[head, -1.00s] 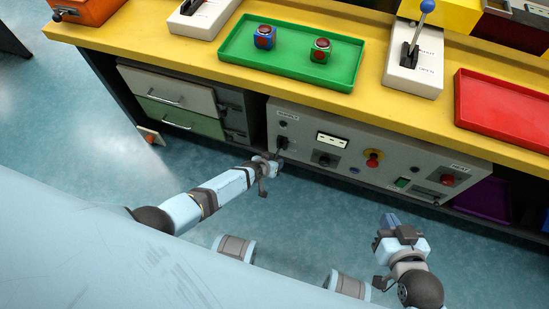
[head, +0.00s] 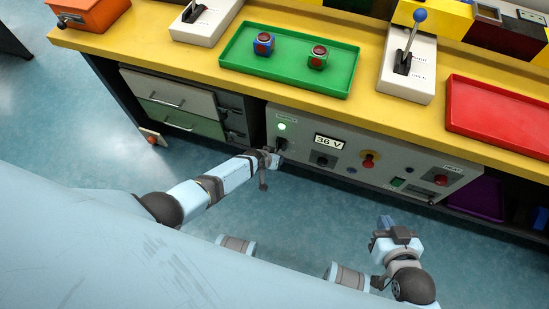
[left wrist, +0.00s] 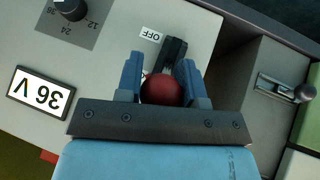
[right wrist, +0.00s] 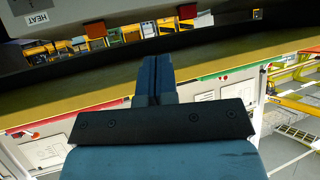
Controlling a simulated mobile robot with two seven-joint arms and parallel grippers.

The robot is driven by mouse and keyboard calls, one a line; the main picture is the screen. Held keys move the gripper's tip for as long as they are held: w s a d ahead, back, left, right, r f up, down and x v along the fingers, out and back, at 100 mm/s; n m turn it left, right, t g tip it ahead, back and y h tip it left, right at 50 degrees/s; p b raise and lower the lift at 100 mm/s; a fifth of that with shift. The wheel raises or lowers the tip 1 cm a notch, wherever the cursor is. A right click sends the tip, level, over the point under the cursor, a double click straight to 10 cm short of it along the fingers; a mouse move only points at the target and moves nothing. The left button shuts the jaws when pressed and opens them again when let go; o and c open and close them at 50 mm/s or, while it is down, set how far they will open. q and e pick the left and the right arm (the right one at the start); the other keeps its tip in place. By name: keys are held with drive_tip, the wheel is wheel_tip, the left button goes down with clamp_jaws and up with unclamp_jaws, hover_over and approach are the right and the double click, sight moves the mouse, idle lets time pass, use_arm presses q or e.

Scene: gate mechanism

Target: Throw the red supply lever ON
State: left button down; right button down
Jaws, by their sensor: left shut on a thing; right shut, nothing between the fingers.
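The red supply lever's round knob (left wrist: 162,90) sits between the fingers of my left gripper (left wrist: 161,82) in the left wrist view, and the gripper is shut on it. The lever's dark arm (left wrist: 173,54) runs up from the knob beside an OFF label (left wrist: 150,35). In the head view my left gripper (head: 272,160) is at the left end of the grey control panel (head: 300,150) and hides the knob. A green lamp (head: 282,127) glows above it, and the display (head: 329,141) reads 36 V. My right gripper (right wrist: 154,78) is shut and empty, away from the panel.
The panel also carries a dial (head: 322,160), a red knob on yellow (head: 368,160) and a red button (head: 441,180). Above is the yellow bench (head: 200,60) with a green tray (head: 235,72) and a red tray (head: 500,120). Open floor lies before the panel.

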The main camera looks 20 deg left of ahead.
use_arm(q)
drive_tip(key=c, duration=0.8)
unclamp_jaws()
drive_tip(key=shift+w+r, duration=0.2)
drive_tip(key=shift+o, duration=0.2)
drive_tip(key=shift+s+f, duration=0.1)
use_arm(e)
drive_tip(key=shift+r, duration=0.15)
use_arm(q)
drive_tip(key=shift+s+a+r+p, duration=0.1)
drive_tip(key=shift+s+r+p, duration=0.2)
drive_tip(key=shift+r+p, duration=0.1)
drive_tip(key=p+v, duration=0.6)
drive_tip(key=v, duration=0.6)
drive_tip(key=shift+s+r, duration=0.2)
drive_tip(key=shift+r, duration=0.1)
use_arm(e)
drive_tip(key=r, duration=0.2)
drive_tip(key=shift+d+r+m, duration=0.3)
drive_tip(key=shift+r+m, duration=0.05)
drive_tip(key=shift+m, duration=0.05)
drive_tip(key=shift+r, duration=0.1)
drive_tip(key=shift+s+g, duration=0.15)
drive_tip(key=shift+g, duration=0.15)
